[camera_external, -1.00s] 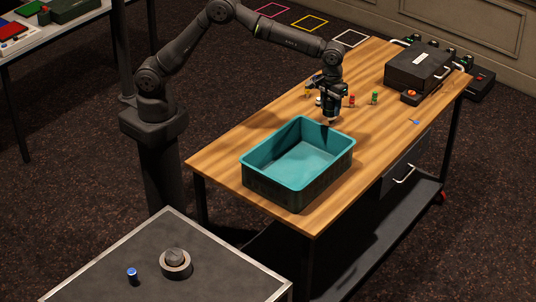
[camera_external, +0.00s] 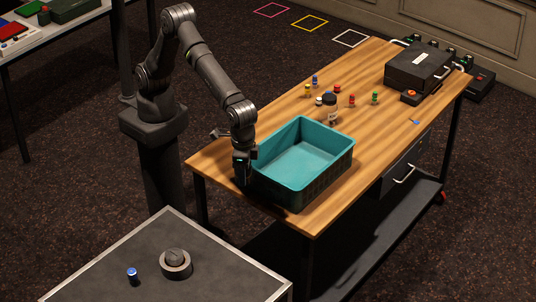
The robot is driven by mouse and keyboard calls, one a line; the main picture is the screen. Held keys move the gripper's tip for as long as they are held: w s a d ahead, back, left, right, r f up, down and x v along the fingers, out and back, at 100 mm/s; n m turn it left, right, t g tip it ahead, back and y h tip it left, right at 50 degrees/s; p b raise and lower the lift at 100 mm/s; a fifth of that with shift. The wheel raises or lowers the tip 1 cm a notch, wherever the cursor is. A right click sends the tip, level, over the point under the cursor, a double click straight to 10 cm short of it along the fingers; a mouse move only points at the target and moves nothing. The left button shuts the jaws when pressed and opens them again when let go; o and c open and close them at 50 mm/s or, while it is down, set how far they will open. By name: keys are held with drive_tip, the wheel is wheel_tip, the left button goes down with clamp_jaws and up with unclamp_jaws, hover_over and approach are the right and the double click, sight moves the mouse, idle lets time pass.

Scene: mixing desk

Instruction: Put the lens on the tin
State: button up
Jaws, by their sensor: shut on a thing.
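My gripper (camera_external: 243,170) points down at the left side of the teal bin, over the near left part of the wooden desk. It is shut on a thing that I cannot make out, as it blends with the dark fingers. A small clear or pale upright container with a dark round top (camera_external: 330,108) stands on the desk behind the bin, apart from my gripper. I cannot tell for sure which things here are the lens and the tin.
The teal bin (camera_external: 268,188) looks empty. Several small coloured bottles, including a red one (camera_external: 351,100), stand behind it. A black case (camera_external: 418,66) is at the far right. A grey side table (camera_external: 110,285) holds a blue-topped can (camera_external: 132,275) and a round ring-like piece (camera_external: 176,270).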

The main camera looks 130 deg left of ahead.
drive_tip(key=s+d+m, duration=0.4)
drive_tip(key=s+d, duration=0.6)
drive_tip(key=d, duration=0.4)
drive_tip(key=s+d+m, duration=0.4)
drive_tip(key=s+d, duration=0.7)
drive_tip(key=d, duration=0.3)
hover_over(174, 254)
wheel_tip(174, 254, down, 17)
drive_tip(key=shift+f, duration=2)
drive_tip(key=o, duration=1.2)
drive_tip(key=shift+f, duration=0.15)
wheel_tip(174, 254, up, 12)
